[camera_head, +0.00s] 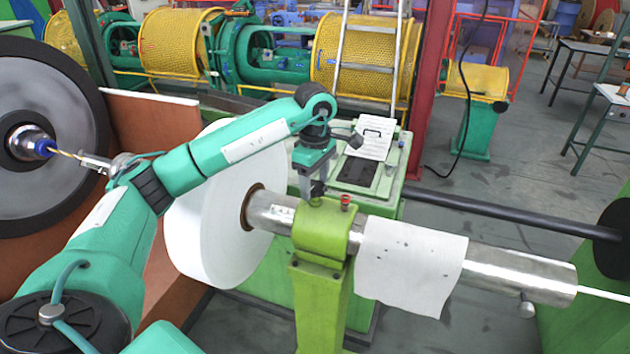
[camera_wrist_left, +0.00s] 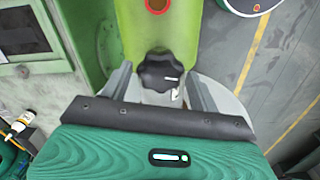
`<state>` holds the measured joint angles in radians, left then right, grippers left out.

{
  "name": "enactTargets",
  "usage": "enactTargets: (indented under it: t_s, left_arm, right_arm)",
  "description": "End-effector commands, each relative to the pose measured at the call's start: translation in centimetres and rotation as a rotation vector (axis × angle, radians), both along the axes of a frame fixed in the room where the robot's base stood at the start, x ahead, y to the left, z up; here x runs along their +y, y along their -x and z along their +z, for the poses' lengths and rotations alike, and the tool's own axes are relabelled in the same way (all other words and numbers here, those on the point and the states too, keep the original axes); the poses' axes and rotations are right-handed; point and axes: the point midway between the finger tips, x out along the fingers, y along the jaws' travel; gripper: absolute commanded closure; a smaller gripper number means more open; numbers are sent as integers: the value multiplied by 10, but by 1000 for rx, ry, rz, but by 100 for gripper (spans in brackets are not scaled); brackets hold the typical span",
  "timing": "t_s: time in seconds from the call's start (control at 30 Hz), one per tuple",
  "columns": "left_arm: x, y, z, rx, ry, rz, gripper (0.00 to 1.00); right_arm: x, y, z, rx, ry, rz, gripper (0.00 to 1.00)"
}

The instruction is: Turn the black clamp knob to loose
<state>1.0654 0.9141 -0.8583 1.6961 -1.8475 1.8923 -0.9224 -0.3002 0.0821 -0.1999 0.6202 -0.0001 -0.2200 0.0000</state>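The black clamp knob (camera_wrist_left: 158,72) is lobed and has a short white mark toward its right side. It sits on the light green clamp (camera_wrist_left: 158,30), and a small white label (camera_wrist_left: 175,95) shows partly below it. My left gripper (camera_wrist_left: 160,85) is open, with one finger to the left and one to the right of the knob; I cannot tell whether they touch it. In the head view my left gripper (camera_head: 312,192) points down at the top of the green clamp (camera_head: 325,225), where the knob is small and partly hidden. My right gripper is not in view.
A steel tube (camera_head: 520,272) runs through the clamp, with a white sheet (camera_head: 410,265) over it and a large white disc (camera_head: 205,240) to the left. A red fitting (camera_head: 345,202) stands on the clamp. A green cabinet (camera_head: 385,190) is close behind the gripper.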

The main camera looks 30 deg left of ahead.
Motion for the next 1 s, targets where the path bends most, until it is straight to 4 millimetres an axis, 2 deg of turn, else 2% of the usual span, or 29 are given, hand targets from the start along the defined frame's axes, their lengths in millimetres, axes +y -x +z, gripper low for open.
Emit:
enactTargets:
  t_s: [0.33,0.47,0.77,1.0]
  left_arm:
    - [0,0,0,0,0,-1,30]
    - [-1,-1,8,-2,2,-1,30]
    - [-1,-1,58,-5,2,-1,30]
    - [0,0,89,-4,-1,0,30]
  right_arm:
    - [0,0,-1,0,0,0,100]
    - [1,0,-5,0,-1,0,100]
    - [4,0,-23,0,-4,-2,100]
    - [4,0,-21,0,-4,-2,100]
